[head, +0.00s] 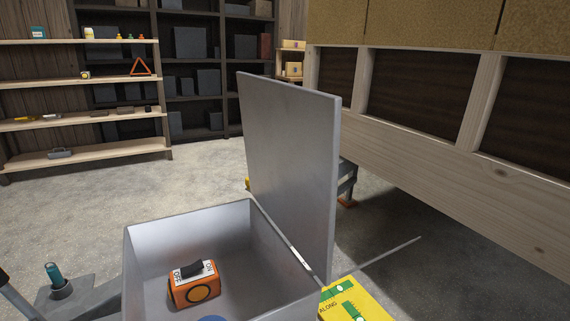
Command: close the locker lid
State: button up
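The grey metal locker (183,219) stands open at the bottom centre, its front cut off by the frame edge. Its lid (290,160) stands upright, hinged along the right side of the box. Inside the locker lies an orange switch box (194,284) with a black switch and a label reading OFF. Part of a blue round thing (212,318) shows at the bottom edge inside it. My gripper is not visible in the head view.
A yellow box (362,304) with green pictures sits right of the locker. A timber-framed trailer wall (470,180) rises on the right. Wooden shelves (80,118) stand back left, dark shelving (200,70) behind. The concrete floor between is mostly clear.

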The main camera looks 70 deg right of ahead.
aim_at(291, 133)
jog(key=k+l+z, duration=0.35)
jog(key=k+l, duration=0.15)
jog(key=k, duration=0.2)
jog(key=k+l+z, duration=0.35)
jog(key=k+l, duration=0.3)
jog(key=i+j, duration=0.15)
jog(key=j, duration=0.2)
jog(key=i+j, duration=0.15)
jog(key=j, duration=0.25)
jog(key=i+j, duration=0.15)
jog(key=j, duration=0.2)
